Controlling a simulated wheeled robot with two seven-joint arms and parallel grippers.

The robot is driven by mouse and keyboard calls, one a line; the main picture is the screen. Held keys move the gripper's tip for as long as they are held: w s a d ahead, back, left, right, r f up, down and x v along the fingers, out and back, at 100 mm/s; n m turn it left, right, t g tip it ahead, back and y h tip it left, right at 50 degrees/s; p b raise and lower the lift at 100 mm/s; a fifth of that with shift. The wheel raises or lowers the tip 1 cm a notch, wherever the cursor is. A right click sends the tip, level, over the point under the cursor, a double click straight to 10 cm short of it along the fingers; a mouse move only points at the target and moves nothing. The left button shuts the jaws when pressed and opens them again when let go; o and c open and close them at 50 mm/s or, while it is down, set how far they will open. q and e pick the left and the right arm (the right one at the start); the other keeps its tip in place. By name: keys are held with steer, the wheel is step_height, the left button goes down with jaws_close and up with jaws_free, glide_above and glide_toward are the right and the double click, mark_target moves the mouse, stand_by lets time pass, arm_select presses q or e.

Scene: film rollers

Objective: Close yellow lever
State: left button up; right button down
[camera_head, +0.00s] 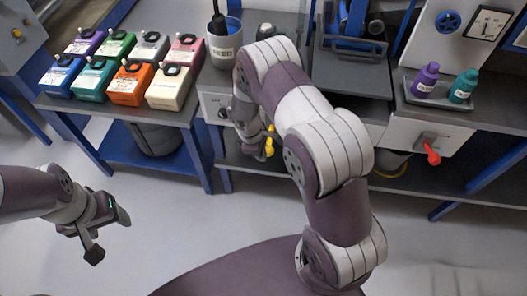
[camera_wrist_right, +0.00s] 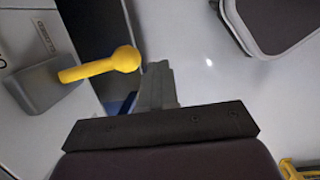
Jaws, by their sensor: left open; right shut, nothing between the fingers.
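The yellow lever (camera_wrist_right: 95,69) has a round knob and sticks out from a grey block (camera_wrist_right: 45,85) on a light panel in the right wrist view. In the head view, part of the yellow lever (camera_head: 270,141) shows beside my right wrist, under the counter front. My right gripper (camera_wrist_right: 158,84) is shut and empty, with its fingers close beside the lever's knob; I cannot tell whether they touch. In the head view my right arm largely hides that gripper. My left gripper (camera_head: 109,236) is open and empty above the floor at lower left.
A red lever (camera_head: 432,153) is on another front at right. Several coloured containers (camera_head: 127,83) stand on the left bench. A grey bucket (camera_head: 224,45) and purple (camera_head: 426,80) and teal (camera_head: 463,87) bottles are on the counter. The floor around my left gripper is clear.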

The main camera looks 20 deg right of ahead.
steer(key=s+a+r, duration=0.4)
steer(key=a+r, duration=0.1)
steer(key=r, duration=0.3)
steer(key=shift+s+a+b, duration=0.15)
steer(key=shift+b, duration=0.2)
